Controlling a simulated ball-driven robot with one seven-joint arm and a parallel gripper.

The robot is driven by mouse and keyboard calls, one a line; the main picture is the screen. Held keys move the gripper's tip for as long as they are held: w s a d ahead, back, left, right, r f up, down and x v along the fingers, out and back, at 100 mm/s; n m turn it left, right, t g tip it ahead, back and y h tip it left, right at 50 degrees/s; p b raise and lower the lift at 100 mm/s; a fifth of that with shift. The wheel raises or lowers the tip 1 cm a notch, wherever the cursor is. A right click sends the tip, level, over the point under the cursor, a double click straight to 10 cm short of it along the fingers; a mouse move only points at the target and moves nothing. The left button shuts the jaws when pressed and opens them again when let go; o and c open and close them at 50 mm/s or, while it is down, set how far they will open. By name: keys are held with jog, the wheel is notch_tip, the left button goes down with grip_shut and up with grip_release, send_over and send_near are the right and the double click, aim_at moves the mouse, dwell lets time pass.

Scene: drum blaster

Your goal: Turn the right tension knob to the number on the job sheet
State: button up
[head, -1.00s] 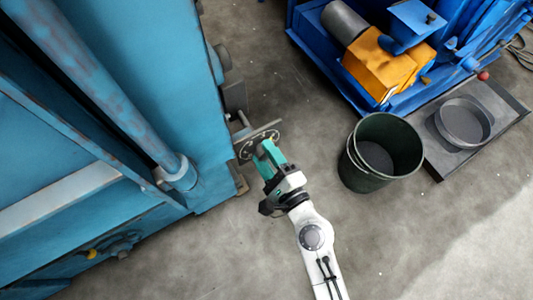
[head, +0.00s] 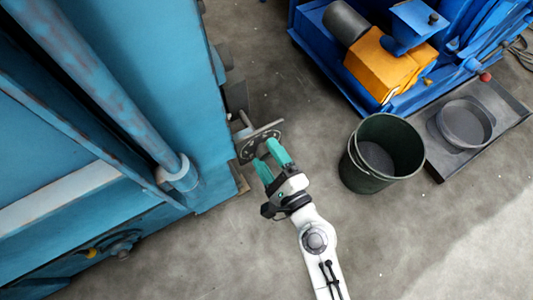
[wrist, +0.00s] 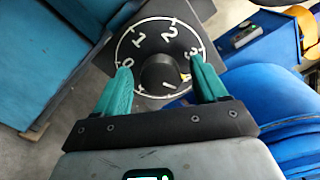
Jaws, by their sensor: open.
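A round black dial (wrist: 140,30) with white numbers 0 to 3 shows in the wrist view. Its dark knob (wrist: 158,74) sits at the centre, with a pale pointer mark towards the right, near or just below the 3. My gripper (wrist: 160,66) is open, with one teal finger on each side of the knob. I see no firm contact with the knob. In the head view the dial (head: 262,138) is seen nearly edge-on beside the blue machine, and my gripper (head: 267,153) is just in front of it. I cannot make out a job sheet.
The large blue machine (head: 175,70) fills the left. A dark green bin (head: 350,165) stands on the floor to the right of my gripper. Behind it are a blue machine with an orange block (head: 380,68) and a tray (head: 512,108). The concrete floor at lower right is clear.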

jog(key=b+v, duration=0.3)
jog(key=v, duration=0.7)
jog(key=shift+r, duration=0.1)
dwell(0.3)
jog(key=s+d+r+n+g+h+p, duration=0.1)
jog(key=s+d+n+g+h+p, duration=0.2)
jog(key=d, duration=0.4)
jog(key=s+d+n+g+h+p, duration=0.3)
jog(key=s+d+n+g+p, duration=0.1)
jog(key=d+n, duration=0.4)
jog(key=s+d+r+n+g+h+p, duration=0.1)
jog(key=s+d+n+g+h+p, duration=0.3)
jog(key=d+g, duration=0.3)
jog(key=shift+s+d+r+n+p, duration=0.2)
jog(key=shift+d+r+n+p, duration=0.2)
jog(key=shift+d+n, duration=0.35)
dwell(0.5)
